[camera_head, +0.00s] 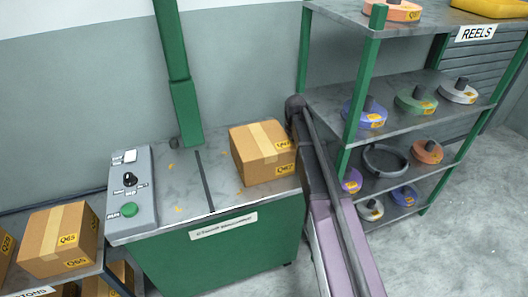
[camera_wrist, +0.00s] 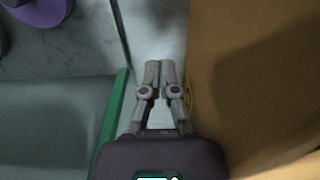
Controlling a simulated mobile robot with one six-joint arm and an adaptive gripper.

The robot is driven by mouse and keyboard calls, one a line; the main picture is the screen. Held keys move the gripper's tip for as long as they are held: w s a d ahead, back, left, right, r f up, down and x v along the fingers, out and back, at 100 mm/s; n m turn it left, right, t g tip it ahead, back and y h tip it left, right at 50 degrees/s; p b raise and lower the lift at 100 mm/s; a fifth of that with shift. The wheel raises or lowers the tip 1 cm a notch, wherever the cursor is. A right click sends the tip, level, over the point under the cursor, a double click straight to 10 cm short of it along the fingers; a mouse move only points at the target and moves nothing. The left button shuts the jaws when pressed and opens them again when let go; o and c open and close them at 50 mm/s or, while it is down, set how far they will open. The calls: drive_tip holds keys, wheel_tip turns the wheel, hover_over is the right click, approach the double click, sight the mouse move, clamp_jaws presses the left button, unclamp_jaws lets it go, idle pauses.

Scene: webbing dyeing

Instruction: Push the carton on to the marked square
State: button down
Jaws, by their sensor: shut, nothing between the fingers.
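The brown carton (camera_head: 262,147), with light tape and orange labels, sits upright on the right part of the grey bench top (camera_head: 185,190).
A control box (camera_head: 130,188) with a knob and green button stands on the bench's left end. A green post (camera_head: 184,100) rises behind. The reel shelf (camera_head: 425,75) stands right of my arm. Another carton (camera_head: 58,240) is at lower left.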

sight(237, 159)
drive_tip(key=shift+s+a, duration=1.15)
drive_tip(key=shift+a, duration=2.45)
drive_tip(key=shift+s+a, duration=1.2)
drive_tip(key=shift+a, duration=2.4)
drive_tip(key=shift+s+a, duration=1.15)
drive_tip(key=shift+a, duration=2.45)
drive_tip(key=shift+d, duration=0.15)
drive_tip(key=shift+w+d, duration=0.25)
drive_tip(key=shift+d, duration=0.45)
drive_tip(key=shift+w+d, duration=0.25)
drive_tip(key=shift+d, duration=0.4)
drive_tip(key=shift+r, duration=0.1)
